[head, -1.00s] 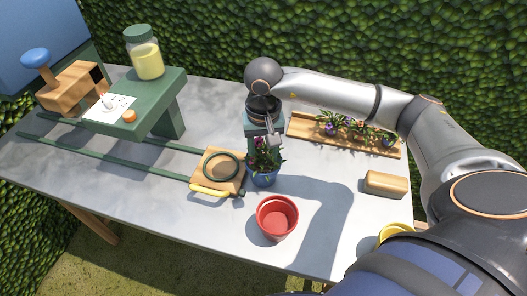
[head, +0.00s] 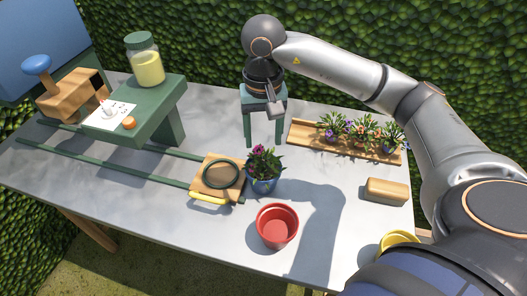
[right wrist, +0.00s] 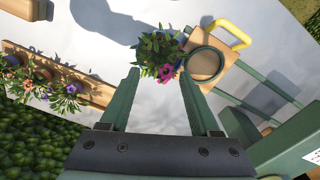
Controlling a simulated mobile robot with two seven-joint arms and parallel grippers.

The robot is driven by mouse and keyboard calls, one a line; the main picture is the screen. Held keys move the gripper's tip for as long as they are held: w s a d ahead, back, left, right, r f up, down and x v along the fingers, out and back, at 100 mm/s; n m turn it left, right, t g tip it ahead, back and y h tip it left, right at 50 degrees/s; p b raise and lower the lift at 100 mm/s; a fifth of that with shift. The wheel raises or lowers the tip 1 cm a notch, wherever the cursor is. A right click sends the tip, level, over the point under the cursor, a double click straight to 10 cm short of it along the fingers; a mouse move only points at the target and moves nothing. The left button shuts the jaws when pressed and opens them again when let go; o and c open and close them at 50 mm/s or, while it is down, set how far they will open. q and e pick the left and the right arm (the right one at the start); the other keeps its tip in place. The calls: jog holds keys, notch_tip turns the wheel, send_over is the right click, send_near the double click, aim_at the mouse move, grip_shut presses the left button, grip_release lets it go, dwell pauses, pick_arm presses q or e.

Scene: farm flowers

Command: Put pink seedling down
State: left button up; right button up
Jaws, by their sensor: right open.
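The pink seedling (head: 264,163), a leafy plant with pink flowers in a blue pot (head: 263,185), stands upright on the grey table, just right of a wooden board with a green ring. My right gripper (head: 275,108) is above and behind the plant, clear of it. In the right wrist view the gripper (right wrist: 158,78) has its two green fingers apart, with nothing held between them. The seedling (right wrist: 160,54) shows beyond the fingertips there; its pot is mostly hidden by leaves. My left gripper is not in view.
The wooden board (head: 209,187) has a yellow handle and joins green rails. A red pot (head: 277,226) stands in front of the seedling. A wooden tray (head: 306,135) holds several flowers. A wooden block (head: 387,191), yellow pot (head: 398,239) and green stand (head: 162,100) with a jar (head: 146,62) are around.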

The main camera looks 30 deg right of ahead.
jog(key=shift+r, duration=1.9)
